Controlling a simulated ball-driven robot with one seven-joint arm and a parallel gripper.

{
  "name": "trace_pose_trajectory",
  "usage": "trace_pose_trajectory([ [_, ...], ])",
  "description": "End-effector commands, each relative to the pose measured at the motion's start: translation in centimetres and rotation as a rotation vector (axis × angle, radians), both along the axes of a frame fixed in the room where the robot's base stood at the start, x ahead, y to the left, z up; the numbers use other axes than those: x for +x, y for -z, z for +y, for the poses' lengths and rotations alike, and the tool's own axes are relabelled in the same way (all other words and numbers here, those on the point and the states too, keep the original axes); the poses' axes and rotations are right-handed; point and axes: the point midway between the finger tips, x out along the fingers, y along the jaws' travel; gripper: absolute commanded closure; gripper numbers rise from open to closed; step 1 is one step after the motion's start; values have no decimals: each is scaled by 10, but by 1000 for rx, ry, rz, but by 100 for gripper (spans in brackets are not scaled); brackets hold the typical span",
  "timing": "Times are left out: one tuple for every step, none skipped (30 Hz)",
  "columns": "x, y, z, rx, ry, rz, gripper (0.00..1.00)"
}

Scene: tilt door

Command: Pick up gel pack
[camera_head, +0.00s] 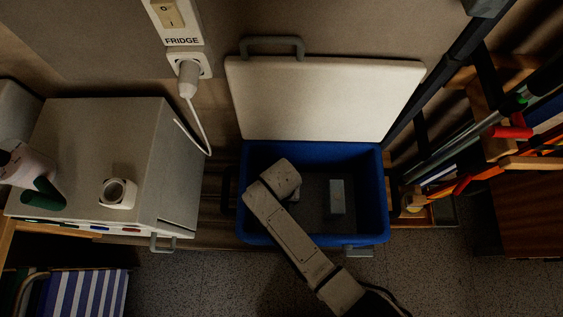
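A pale grey upright block (337,197), which looks like the gel pack, is in the right half of the open blue cooler box (376,200). My beige arm reaches from the bottom of the picture over the box's front wall. Its rounded end is over the left half of the box, to the left of the block and apart from it in the picture. My gripper (294,195) is mostly hidden under that end. Only a small pale part shows, so its fingers and anything between them cannot be made out.
The box's white lid (320,100) stands open behind it. A white cabinet (95,150) with a roll of tape (118,193) on top is at the left. A plug (188,75) with a cable hangs above. Tools and a wooden rack (500,145) crowd the right.

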Motion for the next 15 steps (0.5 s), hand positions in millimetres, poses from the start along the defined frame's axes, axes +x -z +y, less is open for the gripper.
trace_pose_trajectory([
  [0, 0, 0, 0, 0, 0, 26],
  [0, 0, 0, 0, 0, 0, 26],
  [0, 0, 0, 0, 0, 0, 28],
  [0, 0, 0, 0, 0, 0, 31],
  [0, 0, 0, 0, 0, 0, 34],
  [0, 0, 0, 0, 0, 0, 38],
  [0, 0, 0, 0, 0, 0, 41],
  [0, 0, 0, 0, 0, 0, 44],
  [0, 0, 0, 0, 0, 0, 48],
  [0, 0, 0, -1, 0, 0, 50],
  [0, 0, 0, -1, 0, 0, 53],
  [0, 0, 0, -1, 0, 0, 57],
  [0, 0, 0, -1, 0, 0, 60],
  [0, 0, 0, -1, 0, 0, 63],
  [0, 0, 0, -1, 0, 0, 67],
])
